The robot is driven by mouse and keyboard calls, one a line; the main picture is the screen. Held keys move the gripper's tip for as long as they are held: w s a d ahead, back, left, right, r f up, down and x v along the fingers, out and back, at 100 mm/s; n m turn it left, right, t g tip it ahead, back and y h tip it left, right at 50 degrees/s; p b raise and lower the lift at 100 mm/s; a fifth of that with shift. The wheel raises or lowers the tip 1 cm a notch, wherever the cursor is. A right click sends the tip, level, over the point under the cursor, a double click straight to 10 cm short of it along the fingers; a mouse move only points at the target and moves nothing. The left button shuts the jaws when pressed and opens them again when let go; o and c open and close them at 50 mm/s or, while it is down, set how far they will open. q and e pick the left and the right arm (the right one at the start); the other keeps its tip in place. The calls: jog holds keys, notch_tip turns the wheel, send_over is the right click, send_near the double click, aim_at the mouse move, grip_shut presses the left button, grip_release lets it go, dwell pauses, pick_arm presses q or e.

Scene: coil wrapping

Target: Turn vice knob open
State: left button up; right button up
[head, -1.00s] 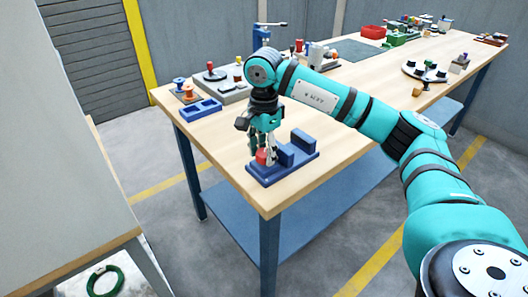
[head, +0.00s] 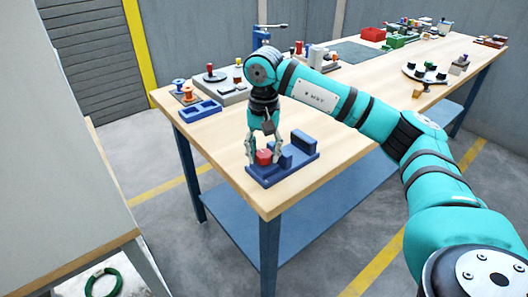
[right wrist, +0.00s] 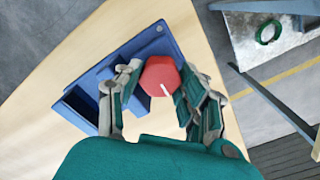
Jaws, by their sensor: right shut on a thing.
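The blue vice (head: 300,160) sits near the front corner of the wooden table, with two upright blue jaws. Its red knob (head: 264,157) is at the left end. In the right wrist view the knob (right wrist: 160,76) is a red hexagon with a white line pointing to the lower right. My right gripper (head: 264,154) points down over the knob, with a finger on each side of it. In the right wrist view the gripper (right wrist: 157,85) is shut on the knob. My left gripper is not in view.
A blue tray (head: 200,111) and a grey board (head: 222,88) with knobs stand at the table's left. A round turntable (head: 424,73) with black pieces is farther right. The table (head: 360,120) is bare right of the vice. A green coil (head: 103,282) lies at lower left.

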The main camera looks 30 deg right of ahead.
aim_at(264, 153)
jog(key=shift+w+r+n, duration=0.1)
jog(key=shift+n, duration=0.3)
jog(key=o, duration=1)
jog(key=shift+o, duration=0.9)
jog(key=shift+r, duration=3.95)
jog(key=shift+f, duration=0.1)
